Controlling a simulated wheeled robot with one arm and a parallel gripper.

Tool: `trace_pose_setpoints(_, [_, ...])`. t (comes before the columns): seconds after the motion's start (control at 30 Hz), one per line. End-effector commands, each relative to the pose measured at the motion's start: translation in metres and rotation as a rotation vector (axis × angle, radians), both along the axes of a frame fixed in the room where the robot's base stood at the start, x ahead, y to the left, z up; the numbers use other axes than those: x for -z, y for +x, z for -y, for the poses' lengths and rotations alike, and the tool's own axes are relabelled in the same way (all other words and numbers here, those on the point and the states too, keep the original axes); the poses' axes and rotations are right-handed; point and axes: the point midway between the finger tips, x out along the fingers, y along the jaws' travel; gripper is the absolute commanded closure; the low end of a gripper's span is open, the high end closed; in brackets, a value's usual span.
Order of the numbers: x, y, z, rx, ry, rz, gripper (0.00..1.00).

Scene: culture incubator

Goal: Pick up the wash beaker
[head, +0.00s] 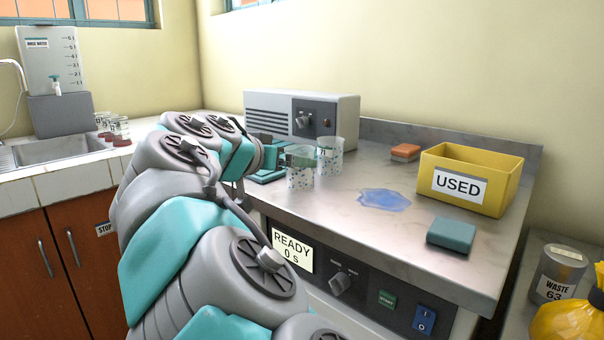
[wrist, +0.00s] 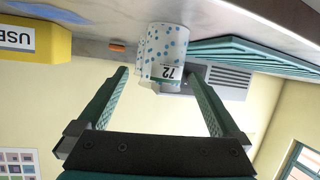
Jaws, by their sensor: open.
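Two clear beakers with blue speckles stand close together on the steel bench, a nearer one (head: 300,178) and a farther one (head: 330,160) in the head view. I cannot tell which is the wash beaker. In the wrist view, which is upside down, a speckled beaker (wrist: 165,45) with a label reading 72 appears between and beyond the fingertips. My gripper (wrist: 158,70) is open and empty, with its two teal fingers apart. In the head view my arm hides most of the gripper, which is just left of the beakers.
A grey vented box (head: 300,112) stands behind the beakers. A teal ribbed piece (wrist: 250,48) lies beside them. A blue puddle (head: 384,199), an orange block (head: 405,152), a teal block (head: 451,235) and a yellow USED bin (head: 470,180) are to the right.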

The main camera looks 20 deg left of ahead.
Motion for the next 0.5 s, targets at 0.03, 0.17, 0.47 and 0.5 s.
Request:
trace_pose_setpoints(0.03, [0.009,0.003,-0.001,0.009,0.025,-0.012,0.0])
trace_pose_setpoints(0.17, [0.021,0.01,-0.001,0.032,0.074,-0.03,0.0])
trace_pose_setpoints(0.47, [0.029,0.034,0.005,0.039,0.08,-0.033,0.0])
trace_pose_setpoints(0.5, [0.029,0.036,0.005,0.038,0.081,-0.032,0.0])
